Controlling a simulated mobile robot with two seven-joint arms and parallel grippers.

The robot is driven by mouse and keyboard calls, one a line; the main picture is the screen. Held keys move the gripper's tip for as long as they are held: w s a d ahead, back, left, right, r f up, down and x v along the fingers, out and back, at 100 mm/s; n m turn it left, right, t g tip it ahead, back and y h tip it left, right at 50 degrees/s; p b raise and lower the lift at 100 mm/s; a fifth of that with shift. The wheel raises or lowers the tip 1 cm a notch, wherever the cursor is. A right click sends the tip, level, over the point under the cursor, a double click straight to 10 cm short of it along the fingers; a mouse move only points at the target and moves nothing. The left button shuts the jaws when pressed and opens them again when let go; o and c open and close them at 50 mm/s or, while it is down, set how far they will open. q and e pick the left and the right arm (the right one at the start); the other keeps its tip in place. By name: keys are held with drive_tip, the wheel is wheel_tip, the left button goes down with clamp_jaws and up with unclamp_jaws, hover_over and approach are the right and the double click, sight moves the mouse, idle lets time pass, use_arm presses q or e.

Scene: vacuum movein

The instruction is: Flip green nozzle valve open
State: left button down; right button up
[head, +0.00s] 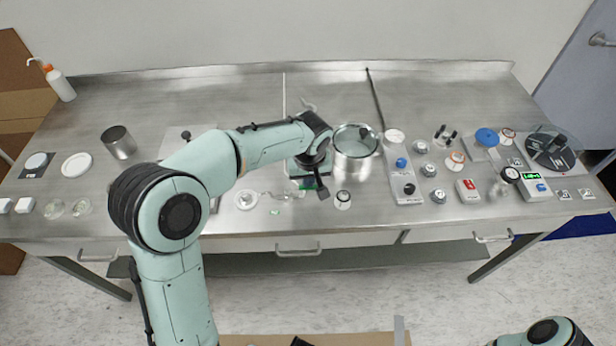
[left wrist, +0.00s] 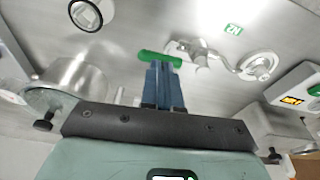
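The green nozzle valve handle (left wrist: 160,57) is a short bar in the left wrist view, lying slightly tilted across the tips of my left gripper. The clear valve body (left wrist: 200,55) and its curved tube run to the right, ending at a round white-rimmed piece (left wrist: 258,65). My left gripper (left wrist: 162,70) has its blue fingers side by side and together, pointing at the bar. The bar sticks out past both sides of the tips; I cannot tell whether they touch it. In the head view, my left wrist covers most of the valve. My right gripper is out of view.
A metal pot (head: 356,142) stands close right of my left wrist. A control panel (head: 404,180) and several small knobs lie farther right. The table's front strip is mostly clear.

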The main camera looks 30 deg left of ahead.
use_arm(q)
drive_tip(key=shift+s+f, duration=0.15)
drive_tip(key=shift+f, duration=0.25)
